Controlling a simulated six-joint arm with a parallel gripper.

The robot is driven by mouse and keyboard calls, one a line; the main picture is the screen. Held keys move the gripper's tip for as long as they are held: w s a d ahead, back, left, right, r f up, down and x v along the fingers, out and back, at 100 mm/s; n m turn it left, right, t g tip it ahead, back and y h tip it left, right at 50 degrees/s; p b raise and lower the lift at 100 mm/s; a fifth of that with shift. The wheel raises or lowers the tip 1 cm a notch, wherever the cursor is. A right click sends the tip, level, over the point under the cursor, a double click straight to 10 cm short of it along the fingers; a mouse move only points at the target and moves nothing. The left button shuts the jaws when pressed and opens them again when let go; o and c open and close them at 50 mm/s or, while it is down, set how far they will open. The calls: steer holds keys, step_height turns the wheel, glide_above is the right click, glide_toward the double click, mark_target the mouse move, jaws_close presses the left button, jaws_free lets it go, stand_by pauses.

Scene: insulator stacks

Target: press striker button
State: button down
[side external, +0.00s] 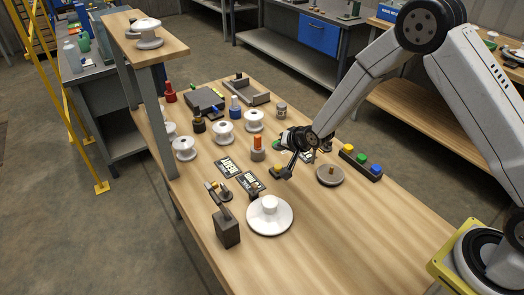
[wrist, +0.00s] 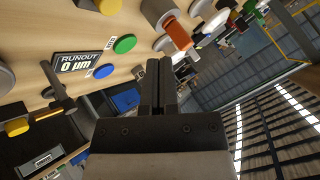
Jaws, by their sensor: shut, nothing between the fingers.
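My gripper (wrist: 157,66) shows in the wrist view with its two dark fingers together and nothing between them. In the side view it is small and dark among the bench items, and its tips are hard to make out. In the wrist view a green button (wrist: 124,44) and a blue button (wrist: 104,71) lie left of the fingertips, beside a display plate reading RUNOUT 0 µm (wrist: 83,61). A dark box with yellow, green and blue buttons (side external: 361,160) stands right of my wrist in the side view. I cannot tell which button is the striker's.
An orange-topped cylinder (side external: 258,147) stands left of my wrist. White insulators (side external: 223,132) stand farther left. A white disc (side external: 283,222) and a dark block (side external: 227,228) are nearer the front. A shelf post (side external: 156,115) rises at left. The right front of the bench is clear.

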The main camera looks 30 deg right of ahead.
mark_target(280, 168)
steer(key=shift+f, duration=2.6)
steer(key=shift+f, duration=1.05)
stand_by(1.4)
steer(key=shift+r, duration=1)
steer(key=shift+r, duration=0.15)
steer(key=shift+r, duration=2.4)
steer(key=shift+s, duration=0.1)
